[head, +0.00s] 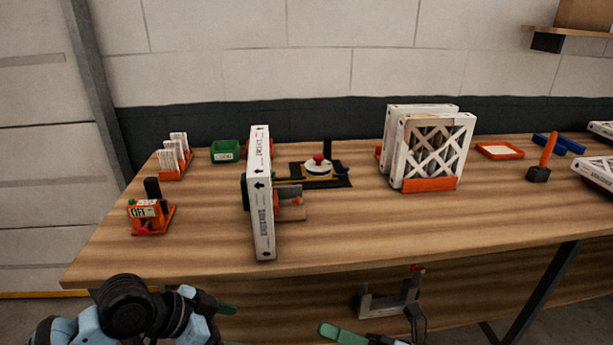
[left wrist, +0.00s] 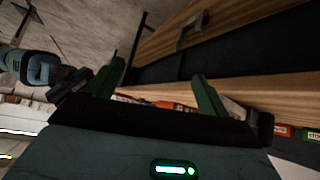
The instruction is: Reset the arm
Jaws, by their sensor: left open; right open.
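A white filter box (head: 262,205) with black arrows stands upright near the front left of the wooden workbench (head: 340,232). Two lattice-faced white filters (head: 436,152) stand in an orange holder (head: 430,185) further right. My left gripper (head: 231,324) is low in front of the bench, below its front edge. In the left wrist view its two dark green fingers (left wrist: 157,72) are apart, with nothing seen between them. My right gripper (head: 338,331) shows only a green fingertip at the bottom of the head view; it is open. Nothing is seen held in it.
A red button device (head: 319,167) sits on a black mat behind the white box. A green bin (head: 225,151), an orange card rack (head: 174,160) and an orange stand (head: 151,217) are at left. An orange tray (head: 499,150) and upright orange-handled tool (head: 543,160) are at right. The front middle is clear.

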